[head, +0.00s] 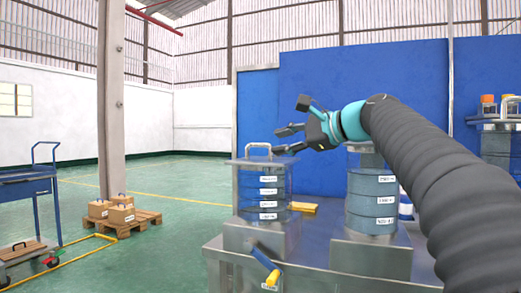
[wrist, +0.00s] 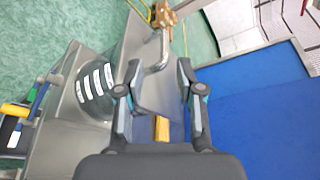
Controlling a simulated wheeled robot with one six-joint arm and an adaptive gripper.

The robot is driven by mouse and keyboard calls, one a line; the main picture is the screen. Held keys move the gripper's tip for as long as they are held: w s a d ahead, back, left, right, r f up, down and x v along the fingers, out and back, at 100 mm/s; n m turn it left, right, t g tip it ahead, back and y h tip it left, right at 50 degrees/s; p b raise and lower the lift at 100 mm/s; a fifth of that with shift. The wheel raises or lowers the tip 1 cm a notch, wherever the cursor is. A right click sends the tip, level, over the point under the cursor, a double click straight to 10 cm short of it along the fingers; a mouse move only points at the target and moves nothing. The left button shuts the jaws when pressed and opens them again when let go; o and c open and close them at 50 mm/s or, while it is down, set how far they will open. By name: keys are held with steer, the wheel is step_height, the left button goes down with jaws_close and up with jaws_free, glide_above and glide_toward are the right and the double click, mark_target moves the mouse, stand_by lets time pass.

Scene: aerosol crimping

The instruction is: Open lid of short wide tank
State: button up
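A tank (head: 247,190) with several white labels stands at the left of the metal bench in the head view. Its flat metal lid (head: 236,172) is on top, with an arched handle (head: 258,147). My gripper (head: 290,128) is open and empty, above and to the right of this handle. In the wrist view the handle (wrist: 157,52) shows between and beyond the spread fingertips (wrist: 160,75), with the lid plate (wrist: 150,95) behind. A second labelled grey-blue tank (head: 372,200) stands to the right, its top partly hidden by my arm. I cannot tell which tank is the short wide one.
A yellow item (head: 303,207) lies between the tanks. A yellow-and-blue valve handle (head: 267,268) sticks out at the bench front. A blue panel (head: 340,100) stands behind. A pallet with boxes (head: 122,215) and a blue cart (head: 27,185) are at left, with open floor between.

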mark_target(263, 144)
steer(key=shift+w+a+r, duration=0.1)
steer(key=shift+w, duration=0.25)
steer(key=shift+w+a, duration=0.2)
steer(key=shift+a, duration=0.05)
steer(key=x, duration=0.6)
steer(key=shift+w+a, duration=0.15)
steer(key=shift+a, duration=0.1)
jaws_close()
